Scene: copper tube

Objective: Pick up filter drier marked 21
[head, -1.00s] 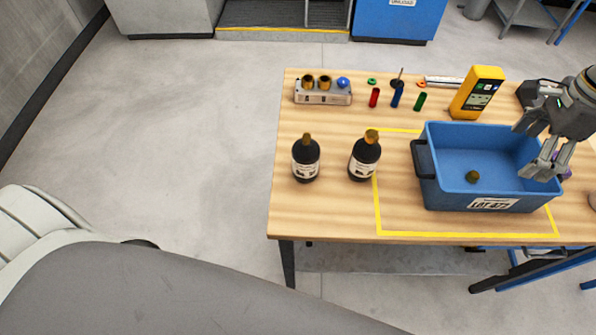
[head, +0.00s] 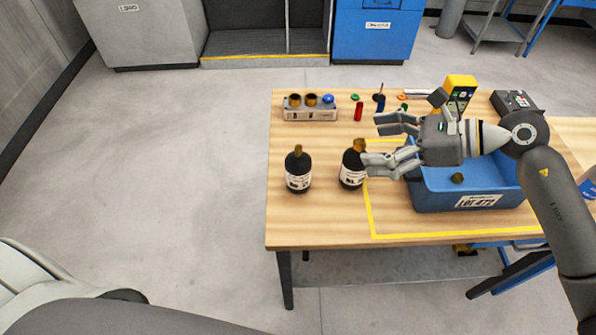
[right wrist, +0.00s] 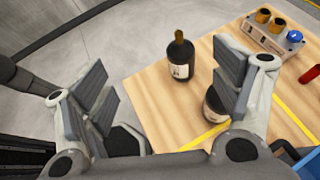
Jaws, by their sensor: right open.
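Two dark bottle-shaped filter driers with white labels and brass tops stand upright on the wooden table. The left drier (head: 298,172) is in the open. The right drier (head: 351,168) is partly covered by my right gripper (head: 376,142). The label numbers are too small to read. My right gripper is open and empty, its fingers pointing left above the table by the right drier. In the right wrist view, the left drier (right wrist: 181,60) shows between the spread fingers, farther off, and the right drier (right wrist: 213,104) is partly behind one finger. My left gripper is not in view.
A blue bin (head: 465,203) with a small brass piece (head: 457,178) stands inside the yellow outline, under my right arm. A fitting block (head: 310,113), a red tube (head: 359,111) and a yellow meter (head: 460,88) stand behind. The table's front left is clear.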

